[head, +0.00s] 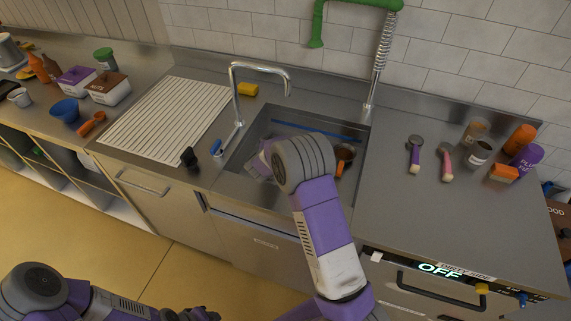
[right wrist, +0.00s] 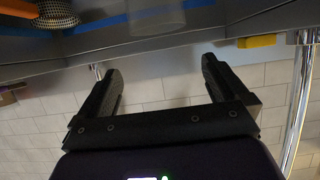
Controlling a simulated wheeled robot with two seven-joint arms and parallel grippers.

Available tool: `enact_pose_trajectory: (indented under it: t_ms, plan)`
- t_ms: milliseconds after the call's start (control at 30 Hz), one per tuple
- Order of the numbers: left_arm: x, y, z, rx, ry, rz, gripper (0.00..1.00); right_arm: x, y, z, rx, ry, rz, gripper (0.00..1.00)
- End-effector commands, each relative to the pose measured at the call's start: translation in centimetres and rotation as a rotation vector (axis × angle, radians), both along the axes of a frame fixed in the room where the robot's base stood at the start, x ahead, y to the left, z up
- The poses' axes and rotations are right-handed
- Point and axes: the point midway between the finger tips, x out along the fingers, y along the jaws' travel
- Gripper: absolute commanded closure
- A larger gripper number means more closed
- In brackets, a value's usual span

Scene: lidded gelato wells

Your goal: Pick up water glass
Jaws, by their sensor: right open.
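A pale, clear object (right wrist: 155,16), possibly the water glass, shows at the top edge of the right wrist view, partly cut off. I cannot tell its full shape. My right gripper (right wrist: 158,75) is open, with nothing between its two dark fingers, and apart from that object. In the head view my right arm reaches over the sink (head: 360,140), and its wrist hides the gripper and part of the basin. What seems to be my left gripper (head: 200,314) is at the bottom edge, mostly cut off, so its jaws cannot be read.
A tall faucet (head: 236,95), a yellow sponge (head: 248,89) and a hose sprayer (head: 383,50) stand around the sink. A ribbed drainboard (head: 165,115) on the left is empty. Jars and brushes crowd the right counter (head: 410,215).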

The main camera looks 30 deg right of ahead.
Motion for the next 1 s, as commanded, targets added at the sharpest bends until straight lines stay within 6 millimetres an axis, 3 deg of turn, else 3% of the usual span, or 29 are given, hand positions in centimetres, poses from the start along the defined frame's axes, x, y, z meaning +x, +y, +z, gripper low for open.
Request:
enact_pose_trajectory:
  t_ms: [33,200,567,767,1000]
  plan:
    - [0.0,0.0,-1.6,0.0,0.0,0.0,0.57,0.0,0.0,-1.5,0.0,-0.001,0.0,0.0]
    - [0.0,0.0,-2.9,0.0,0.0,0.0,0.57,0.0,0.0,-2.9,0.0,-0.001,0.0,0.0]
    - [0.0,0.0,-3.8,0.0,-0.001,-0.001,0.57,1.7,-1.9,-4.4,-0.001,-0.001,-0.002,0.0]
    - [0.0,0.0,-4.9,0.0,-0.001,-0.001,0.57,3.3,-3.6,-6.3,0.0,-0.001,-0.003,0.0]
    - [0.0,0.0,-5.1,0.0,-0.001,-0.001,0.57,4.6,-4.9,-6.7,-0.001,-0.001,0.0,0.0]
